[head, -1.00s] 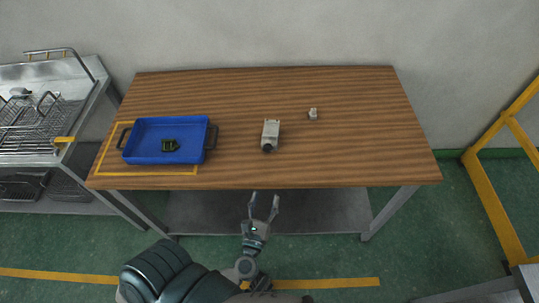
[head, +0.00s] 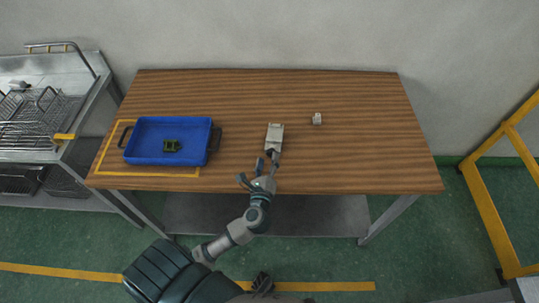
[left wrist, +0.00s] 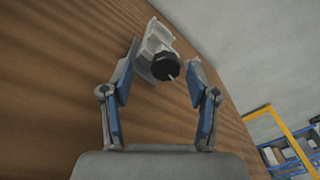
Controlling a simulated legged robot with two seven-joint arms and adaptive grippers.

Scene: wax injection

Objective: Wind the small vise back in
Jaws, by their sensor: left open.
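The small vise (head: 275,136) is a pale grey-beige block lying near the middle of the table's front half. In the left wrist view the vise (left wrist: 156,38) shows a round black knob (left wrist: 166,67) with a light pin, facing my gripper. My left gripper (head: 266,163) is at the vise's front end, over the table's front edge. In the left wrist view its open fingers (left wrist: 164,55) stand to either side of the knob, with gaps on both sides. In the head view the gripper partly hides the knob. My right gripper is not clearly seen.
A blue tray (head: 138,154) holding a small dark green part (head: 172,146) is at the table's left. A small pale block (head: 317,119) lies right of the vise. The wooden table (head: 370,150) is clear on the right. A metal rack stands at left, a yellow frame at right.

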